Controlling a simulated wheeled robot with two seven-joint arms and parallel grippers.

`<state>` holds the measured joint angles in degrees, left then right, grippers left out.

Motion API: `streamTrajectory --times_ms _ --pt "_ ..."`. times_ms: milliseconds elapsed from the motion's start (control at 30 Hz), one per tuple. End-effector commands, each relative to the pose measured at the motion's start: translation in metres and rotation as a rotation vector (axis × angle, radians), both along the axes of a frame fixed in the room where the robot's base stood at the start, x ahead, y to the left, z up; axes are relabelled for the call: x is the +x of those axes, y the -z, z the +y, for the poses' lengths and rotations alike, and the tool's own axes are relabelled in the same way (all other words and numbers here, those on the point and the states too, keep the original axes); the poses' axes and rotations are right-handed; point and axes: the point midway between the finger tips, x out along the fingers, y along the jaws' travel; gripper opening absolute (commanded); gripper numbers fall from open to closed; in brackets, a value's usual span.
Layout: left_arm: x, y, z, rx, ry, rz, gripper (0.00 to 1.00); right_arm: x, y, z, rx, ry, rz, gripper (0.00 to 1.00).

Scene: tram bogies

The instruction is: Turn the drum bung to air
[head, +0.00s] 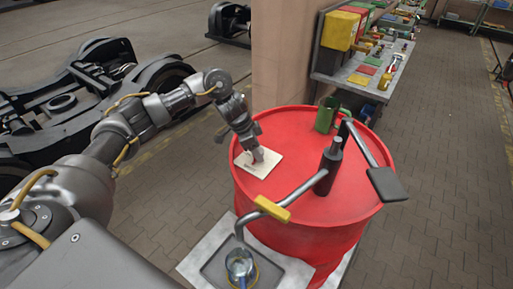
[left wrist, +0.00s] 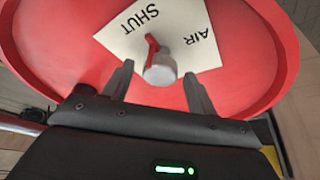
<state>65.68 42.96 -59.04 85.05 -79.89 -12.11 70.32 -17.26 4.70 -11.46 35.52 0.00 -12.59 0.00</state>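A red drum (head: 300,200) stands upright, with a white plate (head: 262,168) on its top. In the left wrist view the plate (left wrist: 120,42) reads SHUT and AIR. The bung (left wrist: 160,68) is a grey round knob with a red pointer (left wrist: 151,42), which points toward the SHUT word. My left gripper (head: 257,154) is over the plate at the bung. In the left wrist view my left gripper (left wrist: 158,84) is open, one finger on each side of the bung, with gaps showing. The head view hides most of the bung. My right gripper is not in view.
A dark pump (head: 328,165) with a bent grey pipe and a yellow sleeve (head: 272,208) stands on the drum. A dark pad (head: 388,184) and a green can (head: 326,114) are near it. A jar (head: 239,263) sits in a tray below. A workbench (head: 365,75) stands behind.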

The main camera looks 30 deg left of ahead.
Motion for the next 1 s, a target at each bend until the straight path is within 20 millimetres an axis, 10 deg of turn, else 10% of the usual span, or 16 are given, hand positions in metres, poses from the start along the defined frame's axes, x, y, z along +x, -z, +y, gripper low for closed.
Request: streamTrajectory --times_ms 300,1000 --pt "-0.0002 -0.0003 0.0004 0.0 0.0 0.0 0.16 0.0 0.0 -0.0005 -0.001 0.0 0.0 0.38" --pt "0.0026 -0.0019 0.0012 0.0 0.318 0.0 0.15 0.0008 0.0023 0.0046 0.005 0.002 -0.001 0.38"
